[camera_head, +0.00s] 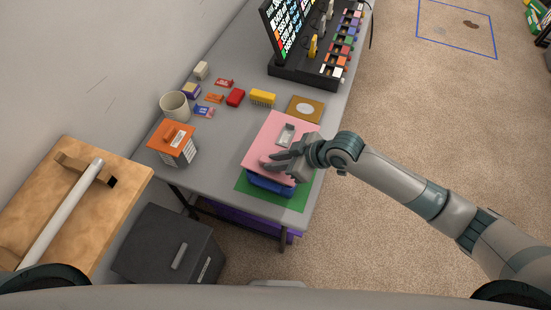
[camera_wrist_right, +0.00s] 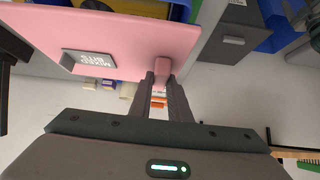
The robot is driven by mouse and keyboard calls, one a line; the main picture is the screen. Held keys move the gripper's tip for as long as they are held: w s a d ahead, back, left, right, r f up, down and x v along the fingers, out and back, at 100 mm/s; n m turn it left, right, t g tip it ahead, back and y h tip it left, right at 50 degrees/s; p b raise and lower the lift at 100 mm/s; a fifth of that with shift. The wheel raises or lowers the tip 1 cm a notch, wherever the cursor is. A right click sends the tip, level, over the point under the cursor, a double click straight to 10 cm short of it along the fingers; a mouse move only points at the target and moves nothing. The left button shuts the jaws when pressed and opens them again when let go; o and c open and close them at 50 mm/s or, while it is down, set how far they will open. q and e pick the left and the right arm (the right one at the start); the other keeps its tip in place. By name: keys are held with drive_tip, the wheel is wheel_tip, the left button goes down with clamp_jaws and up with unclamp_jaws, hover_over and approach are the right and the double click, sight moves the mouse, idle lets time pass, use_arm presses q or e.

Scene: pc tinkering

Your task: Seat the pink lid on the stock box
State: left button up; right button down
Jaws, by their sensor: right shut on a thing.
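The pink lid (camera_head: 262,137) is a flat plate with a small label, over the blue stock box (camera_head: 269,187). The box's near side shows below the lid's near edge, and the lid hides most of the box. My right gripper (camera_head: 275,162) is shut on the lid at its near part. In the right wrist view my right gripper (camera_wrist_right: 162,82) pinches a small pink handle on the lid (camera_wrist_right: 112,38). Part of the blue box (camera_wrist_right: 184,10) shows past the lid's edge. Whether the lid touches the rim all round cannot be told. My left gripper is out of view.
The box stands on a green mat (camera_head: 299,200) at the table's front edge. A tan plate with a pale disc (camera_head: 306,109) lies just behind. An orange-topped container (camera_head: 172,142), a cup (camera_head: 174,106) and several small packs stand left. A black rack (camera_head: 305,74) is further back.

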drive_tip(key=shift+f, duration=0.8)
drive_tip(key=shift+f+b, duration=0.85)
drive_tip(key=shift+f, duration=0.25)
idle(0.6)
drive_tip(key=c, duration=2)
unclamp_jaws()
drive_tip(key=o, duration=0.6)
drive_tip(key=shift+r, duration=0.1)
